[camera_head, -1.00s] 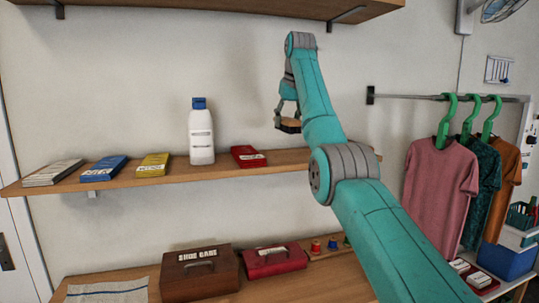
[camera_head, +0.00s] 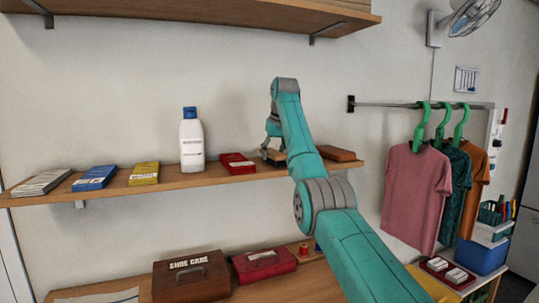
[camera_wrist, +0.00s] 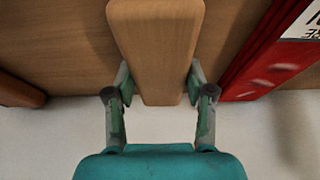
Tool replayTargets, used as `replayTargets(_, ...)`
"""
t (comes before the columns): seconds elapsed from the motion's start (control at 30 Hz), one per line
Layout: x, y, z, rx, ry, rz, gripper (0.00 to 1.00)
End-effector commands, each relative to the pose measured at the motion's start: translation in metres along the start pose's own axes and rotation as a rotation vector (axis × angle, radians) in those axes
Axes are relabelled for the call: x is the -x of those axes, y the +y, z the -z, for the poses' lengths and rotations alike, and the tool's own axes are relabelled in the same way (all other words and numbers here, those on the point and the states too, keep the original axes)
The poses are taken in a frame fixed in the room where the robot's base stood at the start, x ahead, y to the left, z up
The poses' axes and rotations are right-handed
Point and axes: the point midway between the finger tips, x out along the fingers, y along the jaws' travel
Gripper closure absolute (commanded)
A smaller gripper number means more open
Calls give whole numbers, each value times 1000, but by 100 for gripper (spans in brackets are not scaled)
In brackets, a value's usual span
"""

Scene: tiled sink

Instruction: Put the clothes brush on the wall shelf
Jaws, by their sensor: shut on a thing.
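The clothes brush has a plain wooden back (camera_wrist: 156,45) in the wrist view. My gripper (camera_wrist: 160,88) is shut on its sides, with one finger on each side. In the head view my gripper (camera_head: 270,150) is at the wall shelf (camera_head: 215,180), right of a red box, and a small part of the brush (camera_head: 276,156) shows by the fingers. The brush is over the shelf board, very close to it. I cannot tell whether it touches. My arm hides part of the brush and shelf.
The red box (camera_head: 237,164) stands close left of the brush; a brown block-like thing (camera_head: 337,153) lies to its right. A white bottle (camera_head: 191,141), yellow box (camera_head: 144,174) and blue box (camera_head: 95,178) stand further left. An upper shelf (camera_head: 220,15) hangs above.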

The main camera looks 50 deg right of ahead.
Motion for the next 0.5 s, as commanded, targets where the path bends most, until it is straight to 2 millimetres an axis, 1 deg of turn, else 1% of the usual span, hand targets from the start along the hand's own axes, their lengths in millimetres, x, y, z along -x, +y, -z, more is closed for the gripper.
replayTargets(0.37, -3, 1, -1, -1, 2, -1, 85)
replayTargets(0.4, -4, 1, -1, -1, 2, -1, 42)
replayTargets(0.47, -3, 1, -1, -1, 2, -1, 27)
replayTargets(0.5, -3, 1, -1, -1, 2, -1, 21)
